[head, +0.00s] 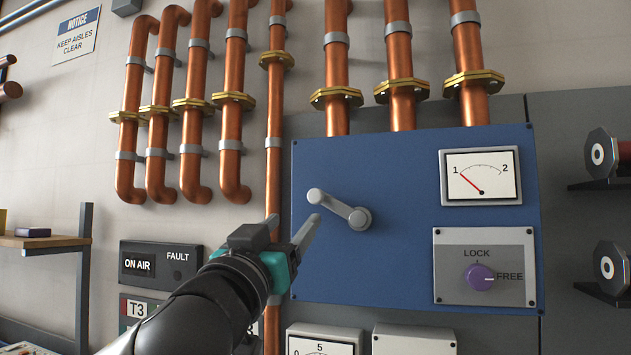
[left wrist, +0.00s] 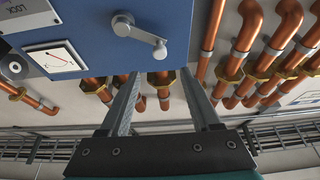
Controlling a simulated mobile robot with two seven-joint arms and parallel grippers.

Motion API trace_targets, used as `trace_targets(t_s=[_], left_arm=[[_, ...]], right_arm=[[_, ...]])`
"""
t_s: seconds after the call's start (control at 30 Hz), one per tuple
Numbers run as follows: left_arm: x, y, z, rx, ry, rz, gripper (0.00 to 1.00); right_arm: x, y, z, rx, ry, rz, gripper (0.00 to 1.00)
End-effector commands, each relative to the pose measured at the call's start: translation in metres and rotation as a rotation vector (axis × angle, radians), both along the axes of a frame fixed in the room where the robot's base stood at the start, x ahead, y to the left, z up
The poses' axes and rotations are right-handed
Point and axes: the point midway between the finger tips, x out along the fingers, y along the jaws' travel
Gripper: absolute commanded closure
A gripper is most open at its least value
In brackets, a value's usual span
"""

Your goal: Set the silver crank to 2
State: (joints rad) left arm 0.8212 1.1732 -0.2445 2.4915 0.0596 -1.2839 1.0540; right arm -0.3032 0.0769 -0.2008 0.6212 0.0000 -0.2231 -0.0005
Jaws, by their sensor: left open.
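The silver crank (head: 338,207) is on the blue panel (head: 400,165); its arm runs up and left from the hub to a knob-like grip. In the left wrist view the crank (left wrist: 140,37) lies beyond my fingertips. The dial (head: 481,176), marked 1 and 2, has its red needle at 1. My left gripper (head: 295,222) is open and empty, just below and left of the crank's grip. It also shows in the left wrist view (left wrist: 159,82). My right gripper is not in view.
Copper pipes (head: 398,60) with brass flanges run above and left of the panel. An ON AIR box (head: 160,264) hangs at lower left. Gauge boxes (head: 414,341) sit below the panel. Dark shelves with round parts (head: 605,267) stand out at right.

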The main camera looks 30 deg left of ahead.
Motion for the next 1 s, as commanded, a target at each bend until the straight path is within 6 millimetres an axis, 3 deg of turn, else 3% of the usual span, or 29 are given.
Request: trace_targets(t_s=[0.47, 1.0], left_arm=[[0.021, 0.005, 0.011, 0.003, 0.006, 0.0, 0.36], [0.096, 0.023, 0.043, 0.0, 0.0, 0.0, 0.36]], right_arm=[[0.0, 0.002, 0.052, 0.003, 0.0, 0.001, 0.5], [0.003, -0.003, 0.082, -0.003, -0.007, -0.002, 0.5]])
